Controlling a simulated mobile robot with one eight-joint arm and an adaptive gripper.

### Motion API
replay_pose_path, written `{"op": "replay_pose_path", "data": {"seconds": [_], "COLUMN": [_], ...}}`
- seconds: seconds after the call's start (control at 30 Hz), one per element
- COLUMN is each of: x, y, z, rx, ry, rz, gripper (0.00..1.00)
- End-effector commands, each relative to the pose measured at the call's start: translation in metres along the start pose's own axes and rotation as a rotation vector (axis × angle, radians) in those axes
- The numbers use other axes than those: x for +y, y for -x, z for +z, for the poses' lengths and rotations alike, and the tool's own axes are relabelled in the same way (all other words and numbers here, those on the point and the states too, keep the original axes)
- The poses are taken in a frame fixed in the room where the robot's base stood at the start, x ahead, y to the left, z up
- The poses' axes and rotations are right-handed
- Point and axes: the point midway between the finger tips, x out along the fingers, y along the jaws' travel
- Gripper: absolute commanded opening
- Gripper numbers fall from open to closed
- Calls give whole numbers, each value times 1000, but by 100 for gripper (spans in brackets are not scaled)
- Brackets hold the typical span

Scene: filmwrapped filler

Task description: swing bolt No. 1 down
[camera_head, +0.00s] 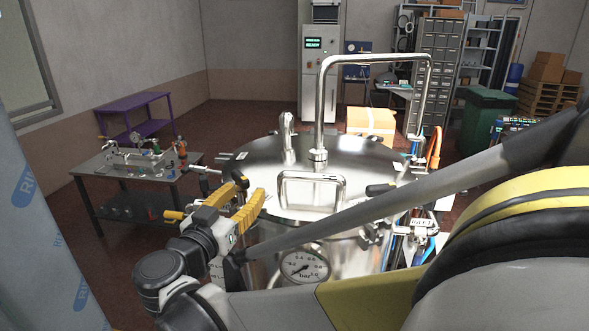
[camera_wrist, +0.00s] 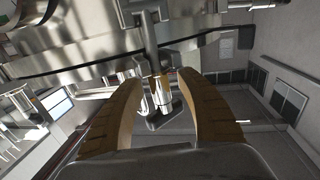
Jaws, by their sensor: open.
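My gripper (camera_head: 248,193) is at the left front rim of the steel vessel, its yellow fingers apart. In the wrist view my open gripper (camera_wrist: 159,79) has its fingers on either side of a swing bolt (camera_wrist: 162,98). The bolt shows as a shiny metal cylinder with a rod running up the picture. Clear gaps show beside it, and no grip on it is visible. In the head view a dark knob (camera_head: 239,178) shows just behind the fingers. I cannot read a number on any bolt. The steel lid (camera_head: 250,160) covers the vessel.
A bent pipe (camera_head: 319,100) and a lid handle (camera_head: 311,177) rise from the lid. A pressure gauge (camera_head: 304,266) is at the front. Another black-knobbed fitting (camera_head: 381,189) is on the right rim. A workbench (camera_head: 105,185) with fittings stands left. A film-wrapped surface (camera_head: 35,230) is close at left.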

Motion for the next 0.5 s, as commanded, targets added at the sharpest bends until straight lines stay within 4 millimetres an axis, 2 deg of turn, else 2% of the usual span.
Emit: {"op": "replay_pose_path", "data": {"seconds": [0.2,0.27,0.33,0.37,0.5], "x": [0,0,0,0,0], "y": [0,0,0,0,0], "z": [0,0,0,0,0], "rx": [0,0,0,0,0], "ry": [0,0,0,0,0], "rz": [0,0,0,0,0], "gripper": [44,27,6,0,0]}}
